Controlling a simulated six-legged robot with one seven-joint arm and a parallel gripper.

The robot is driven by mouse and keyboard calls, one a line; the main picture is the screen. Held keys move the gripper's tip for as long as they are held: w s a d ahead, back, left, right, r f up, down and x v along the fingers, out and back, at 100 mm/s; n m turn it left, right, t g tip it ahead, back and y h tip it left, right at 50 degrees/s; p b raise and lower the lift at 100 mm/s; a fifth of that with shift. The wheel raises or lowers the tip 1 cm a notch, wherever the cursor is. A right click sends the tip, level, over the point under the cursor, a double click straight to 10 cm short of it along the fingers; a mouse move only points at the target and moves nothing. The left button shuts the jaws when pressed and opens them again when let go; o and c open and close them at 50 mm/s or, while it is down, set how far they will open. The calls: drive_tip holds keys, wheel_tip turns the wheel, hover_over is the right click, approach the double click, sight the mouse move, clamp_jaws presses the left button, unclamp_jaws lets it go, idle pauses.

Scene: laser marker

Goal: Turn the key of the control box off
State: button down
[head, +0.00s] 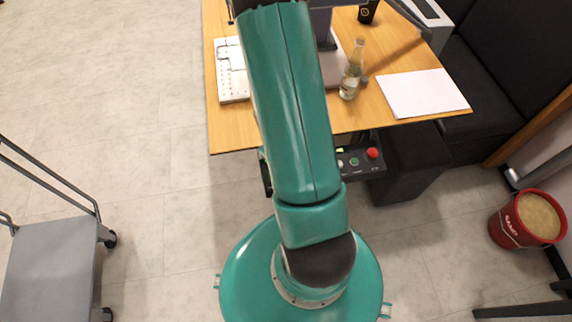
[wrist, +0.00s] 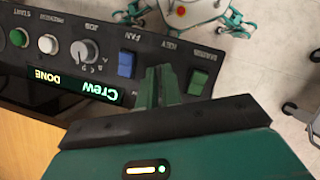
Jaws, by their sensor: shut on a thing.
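The control box (wrist: 60,62) fills the upper left of the wrist view, its labels upside down. It carries a START button, a dial, a blue FAN switch, a KEY label and a green MARKING switch. My gripper (wrist: 160,86) has its narrow fingers at the panel just below the KEY label. It is shut on the key, which the fingers hide, so I cannot tell its angle. In the head view the control box (head: 362,167) shows at the table's front edge, partly behind my arm; my gripper is hidden there.
The wooden table (head: 232,138) holds a glass bottle (head: 351,75), white paper (head: 424,93) and a white perforated plate (head: 231,70). A lit display (wrist: 75,82) reads "Crew DONE". A grey cart (head: 50,270) stands left, a red bucket (head: 507,228) right. Open floor lies left of the table.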

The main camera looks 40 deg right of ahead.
drive_tip(key=n+h, duration=0.1)
drive_tip(key=n, duration=0.2)
drive_tip(key=shift+a+n, duration=0.1)
drive_tip(key=shift+n, duration=0.2)
drive_tip(key=shift+h, duration=0.3)
drive_tip(key=c, duration=1.6)
unclamp_jaws()
drive_tip(key=shift+r, duration=0.1)
drive_tip(key=v, duration=1.3)
drive_tip(key=shift+r, duration=0.4)
